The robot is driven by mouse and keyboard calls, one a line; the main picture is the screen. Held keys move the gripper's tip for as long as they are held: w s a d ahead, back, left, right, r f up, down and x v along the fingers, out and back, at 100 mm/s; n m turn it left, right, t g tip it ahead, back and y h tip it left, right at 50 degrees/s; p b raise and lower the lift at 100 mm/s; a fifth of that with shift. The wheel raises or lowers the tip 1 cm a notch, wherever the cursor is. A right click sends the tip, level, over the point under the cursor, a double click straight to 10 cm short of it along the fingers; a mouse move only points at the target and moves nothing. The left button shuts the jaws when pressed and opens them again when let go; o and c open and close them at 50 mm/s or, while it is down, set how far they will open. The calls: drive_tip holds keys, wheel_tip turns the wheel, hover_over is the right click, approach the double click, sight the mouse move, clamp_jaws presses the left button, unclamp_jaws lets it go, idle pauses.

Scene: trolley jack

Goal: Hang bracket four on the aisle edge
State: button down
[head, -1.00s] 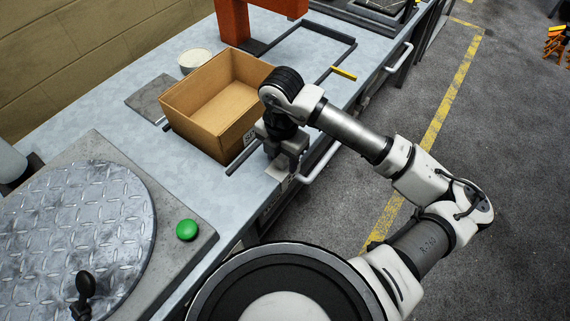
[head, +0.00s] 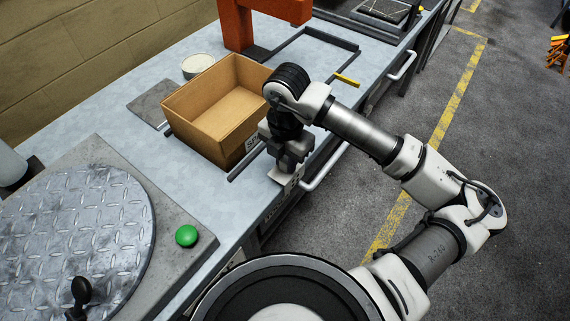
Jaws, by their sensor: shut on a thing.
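My gripper (head: 290,166) points down at the aisle edge (head: 263,208) of the blue-grey bench, just right of the cardboard box. It is shut on a small pale bracket (head: 284,179), which shows just below the fingers at the edge. A dark mark shows on its front face, too small to read. The fingers and wrist hide most of the bracket. I cannot tell whether it touches the edge or is hooked over it.
The open cardboard box (head: 224,143) stands close left of my gripper, with a dark bar beside it. A bench rail (head: 325,168) runs along the aisle side. A turntable (head: 75,235) and green button (head: 187,236) are at left. The aisle floor (head: 350,215) is clear.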

drive_tip(key=r, duration=0.1)
drive_tip(key=r+b, duration=0.1)
drive_tip(key=r, duration=0.3)
drive_tip(key=shift+s+d+b, duration=0.2)
drive_tip(key=shift+d+b, duration=0.1)
drive_tip(key=shift+b, duration=0.05)
drive_tip(key=s+d+b, duration=0.5)
drive_tip(key=s+d, duration=0.6)
drive_tip(key=d, duration=0.4)
drive_tip(key=shift+d+r+b, duration=0.15)
drive_tip(key=shift+b, duration=0.15)
drive_tip(key=shift+s, duration=0.1)
